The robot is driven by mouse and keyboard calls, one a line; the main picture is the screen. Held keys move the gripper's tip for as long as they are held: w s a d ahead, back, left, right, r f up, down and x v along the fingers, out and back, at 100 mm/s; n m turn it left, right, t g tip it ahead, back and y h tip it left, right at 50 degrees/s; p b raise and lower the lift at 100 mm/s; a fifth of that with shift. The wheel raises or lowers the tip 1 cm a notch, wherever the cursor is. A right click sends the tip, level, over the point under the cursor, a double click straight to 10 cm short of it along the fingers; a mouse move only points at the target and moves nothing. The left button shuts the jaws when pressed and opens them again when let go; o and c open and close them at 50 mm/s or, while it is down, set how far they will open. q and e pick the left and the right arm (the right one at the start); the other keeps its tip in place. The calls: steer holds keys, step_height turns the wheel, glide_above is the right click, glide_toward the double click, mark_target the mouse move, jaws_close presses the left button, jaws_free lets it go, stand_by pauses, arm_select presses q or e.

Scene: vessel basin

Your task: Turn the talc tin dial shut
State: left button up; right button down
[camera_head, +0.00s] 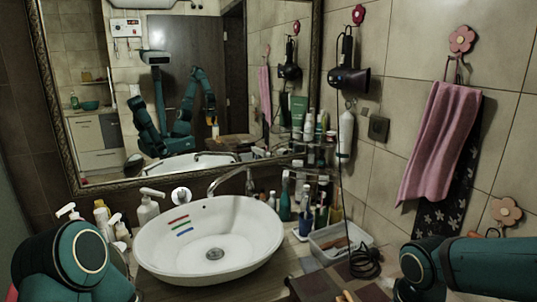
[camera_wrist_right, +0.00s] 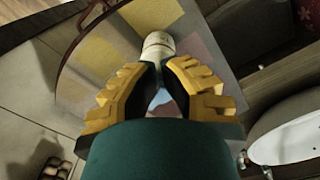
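In the right wrist view, the yellow ridged fingers of my right gripper (camera_wrist_right: 160,75) stand on either side of a white cylindrical thing, likely the talc tin (camera_wrist_right: 158,44). The fingertips appear to press against its sides; their inner faces are partly hidden. A gap shows between the fingers nearer the palm. The tin's dial cannot be made out. In the head view my right gripper is outside the picture, but the mirror shows an arm pointing down with a small pale thing below it. My left gripper is not in view; only its arm shows at lower left.
A white basin (camera_head: 158,246) stands on the counter. Pump bottles (camera_head: 147,208) crowd its left side; bottles and a white tray (camera_head: 318,247) stand at right. A hair dryer (camera_head: 350,78) with hanging cord and a pink towel (camera_head: 440,140) are on the wall.

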steer(key=shift+d, duration=0.45)
steer(key=shift+s, duration=0.2)
stand_by(0.3)
step_height(320, 180, up, 6)
steer(key=p, duration=0.5)
steer(key=shift+s, duration=0.3)
